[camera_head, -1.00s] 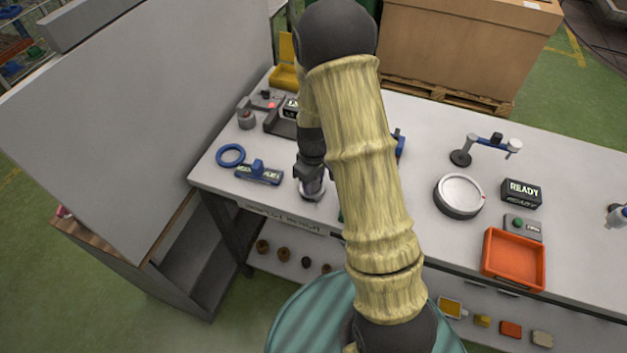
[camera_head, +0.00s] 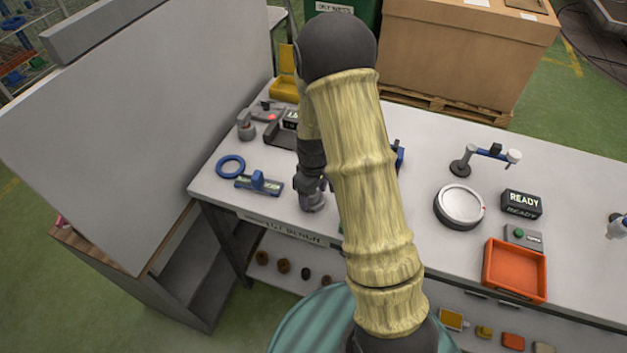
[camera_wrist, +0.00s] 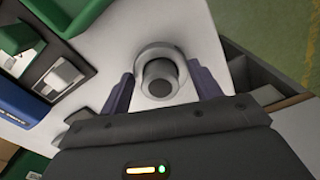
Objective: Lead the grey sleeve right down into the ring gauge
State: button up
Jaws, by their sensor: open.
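In the wrist view the grey sleeve (camera_wrist: 160,76) shows end-on, a round grey body with a dark centre. It sits inside the pale round ring gauge (camera_wrist: 158,49); how deep it sits I cannot tell. My gripper (camera_wrist: 163,74) is open, with one dark finger on each side of the sleeve and a visible gap to it. In the head view my gripper (camera_head: 313,184) points down just over the ring gauge (camera_head: 312,204) near the bench's front edge. The sleeve is mostly hidden there by my fingers.
A blue ring (camera_head: 230,166) and a blue slide gauge (camera_head: 259,183) lie to the left. A round turntable (camera_head: 460,204), a READY display (camera_head: 522,202) and an orange tray (camera_head: 515,270) are on the right. A tall grey panel (camera_head: 140,120) stands at the left.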

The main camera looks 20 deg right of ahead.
aim_at(314, 193)
notch_tip(314, 193, up, 17)
jog(key=b, duration=0.1)
jog(key=shift+r, duration=0.15)
dwell(0.7)
jog(key=s+f+m+t, duration=0.2)
jog(key=s+m, duration=0.5)
jog(key=s, duration=0.6)
jog(key=shift+s+a+f+t, duration=0.2)
jog(key=shift+s+f+t, duration=0.1)
jog(key=shift+s, duration=0.1)
jog(key=shift+c, duration=0.4)
dwell(0.6)
